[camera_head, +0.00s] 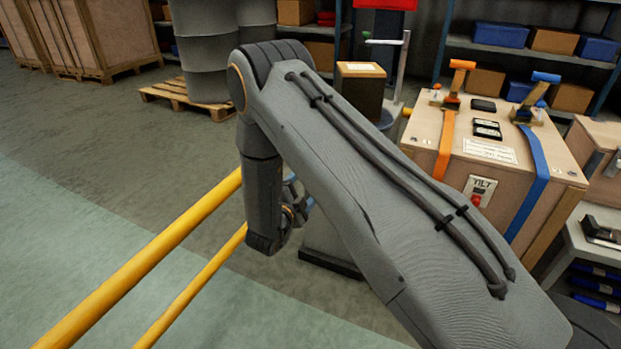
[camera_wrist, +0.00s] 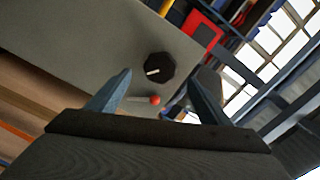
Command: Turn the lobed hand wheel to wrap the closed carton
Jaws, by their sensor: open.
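In the wrist view a dark, roughly eight-sided wheel (camera_wrist: 159,67) with a pale mark sits on a grey surface; it appears to be the hand wheel. My gripper (camera_wrist: 166,74) is open, one finger to each side of the wheel in the picture. I see no contact, and the depth gap is unclear. In the head view my gripper (camera_head: 297,194) is mostly hidden by my arm, and I cannot make out the wheel. A brown box (camera_head: 360,92) with a pale top label stands behind my arm; I cannot tell if it is the carton.
A red ball (camera_wrist: 155,100) on a thin rod lies near the wheel. Yellow rails (camera_head: 190,217) run at the left. A wooden crate (camera_head: 510,150) with orange and blue straps stands right. A pallet (camera_head: 187,98) is behind.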

